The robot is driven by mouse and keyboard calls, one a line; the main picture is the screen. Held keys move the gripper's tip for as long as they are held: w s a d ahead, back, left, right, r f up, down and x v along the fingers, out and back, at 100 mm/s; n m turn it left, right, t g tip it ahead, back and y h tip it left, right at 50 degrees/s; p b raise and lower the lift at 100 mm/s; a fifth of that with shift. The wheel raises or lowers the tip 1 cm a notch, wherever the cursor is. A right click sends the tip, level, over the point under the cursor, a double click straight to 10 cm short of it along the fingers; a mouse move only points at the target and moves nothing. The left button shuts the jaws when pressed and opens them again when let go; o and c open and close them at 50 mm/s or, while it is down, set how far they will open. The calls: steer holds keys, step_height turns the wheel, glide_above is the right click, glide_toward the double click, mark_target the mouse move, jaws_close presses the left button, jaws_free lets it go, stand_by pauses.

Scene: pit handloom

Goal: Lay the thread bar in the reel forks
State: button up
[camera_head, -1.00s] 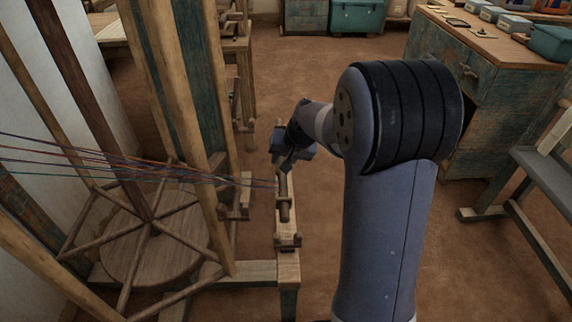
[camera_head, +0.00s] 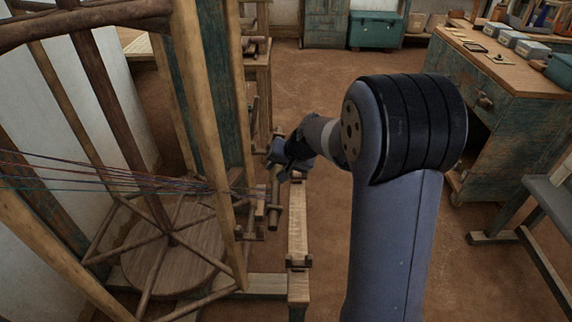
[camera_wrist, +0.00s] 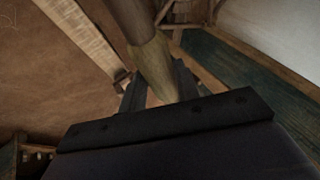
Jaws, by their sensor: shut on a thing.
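The thread bar (camera_head: 275,206) is a short brown wooden rod, seen lifted off the narrow wooden rail. My gripper (camera_head: 277,162) is shut on its upper end. In the wrist view the bar (camera_wrist: 148,58) runs up between the fingers (camera_wrist: 160,90), its pale end close to the jaws. Small wooden blocks on the reel post, seemingly the reel forks (camera_head: 258,212), are just left of the bar. I cannot tell whether bar and forks touch. Coloured threads (camera_head: 110,178) stretch from the left toward the bar; their ends are too small to make out.
The rail (camera_head: 298,225) with its empty cradles (camera_head: 298,262) stands right of the bar. The reel's tall posts (camera_head: 208,130) and spoked round base (camera_head: 172,262) fill the left. A worn cabinet (camera_head: 520,110) and a grey bench (camera_head: 555,195) stand right. Open floor lies between.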

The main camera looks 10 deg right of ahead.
steer(key=w+a+f+b, duration=0.1)
steer(key=a+f+b, duration=0.1)
steer(key=a+f, duration=0.3)
steer(key=shift+a+f, duration=0.15)
steer(key=shift+a, duration=0.3)
stand_by(0.7)
steer(key=shift+w, duration=0.1)
steer(key=o, duration=1.2)
steer(key=p+v, duration=0.1)
steer(key=v, duration=0.9)
steer(key=shift+s+d+r, duration=0.15)
steer(key=shift+s+r, duration=0.05)
steer(key=shift+r, duration=0.1)
